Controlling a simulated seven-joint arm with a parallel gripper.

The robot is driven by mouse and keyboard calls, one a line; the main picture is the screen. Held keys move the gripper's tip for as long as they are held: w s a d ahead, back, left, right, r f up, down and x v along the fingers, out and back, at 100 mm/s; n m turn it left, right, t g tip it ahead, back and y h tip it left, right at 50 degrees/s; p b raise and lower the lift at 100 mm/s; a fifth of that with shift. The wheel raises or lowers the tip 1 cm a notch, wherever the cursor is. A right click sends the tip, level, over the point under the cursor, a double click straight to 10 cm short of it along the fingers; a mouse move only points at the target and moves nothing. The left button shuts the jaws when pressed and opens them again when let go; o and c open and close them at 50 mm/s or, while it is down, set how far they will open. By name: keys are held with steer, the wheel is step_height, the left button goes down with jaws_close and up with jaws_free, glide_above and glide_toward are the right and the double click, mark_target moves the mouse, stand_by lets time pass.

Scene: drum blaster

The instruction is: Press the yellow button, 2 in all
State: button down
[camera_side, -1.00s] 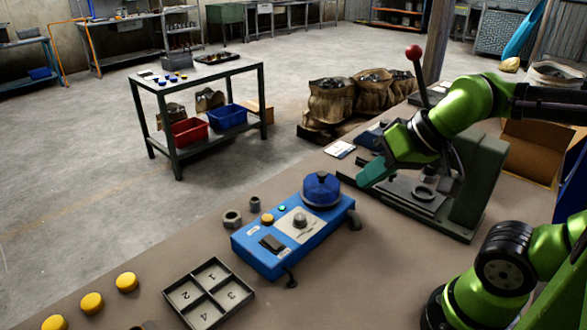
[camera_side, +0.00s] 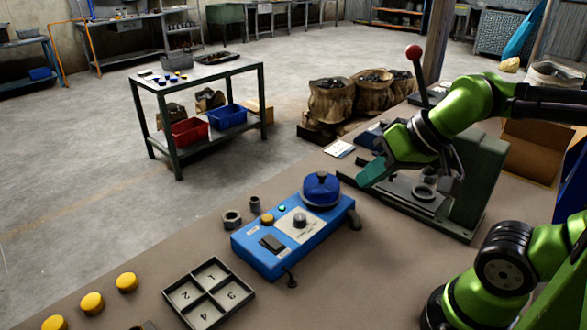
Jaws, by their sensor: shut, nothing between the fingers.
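The blue control box (camera_side: 268,258) lies on the brown bench. It carries a small yellow button (camera_side: 267,219) near its left edge, a small teal button (camera_side: 282,208), a grey knob (camera_side: 300,220), a dark switch (camera_side: 272,243) and a blue round drum (camera_side: 321,189) at its far right end. My gripper (camera_side: 370,174), with teal fingers, is shut and empty. It hangs to the right of the drum, apart from the yellow button. The fingertips are partly merged in this view.
Yellow discs (camera_side: 92,303) lie at the bench's left. A numbered four-part tray (camera_side: 209,292) sits in front of the box. Nuts (camera_side: 232,219) lie behind it. A green press (camera_side: 470,190) with a red-knobbed lever (camera_side: 414,52) stands right of my gripper.

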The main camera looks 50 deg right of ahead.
steer(key=w+a+f+m+g+y, duration=0.1)
steer(key=w+a+f, duration=0.25)
steer(key=w, duration=0.25)
steer(key=w+a+f+g, duration=0.1)
steer(key=w+a+f, duration=0.2)
steer(key=w+f, duration=0.25)
steer(key=w+d+r+m+t+h, duration=0.1)
steer(key=w+d+m+t+h, duration=0.1)
steer(key=w, duration=0.8)
steer(key=shift+w+d+m+t, duration=0.4)
steer(key=shift+d+t, duration=0.15)
steer(key=shift+t, duration=0.45)
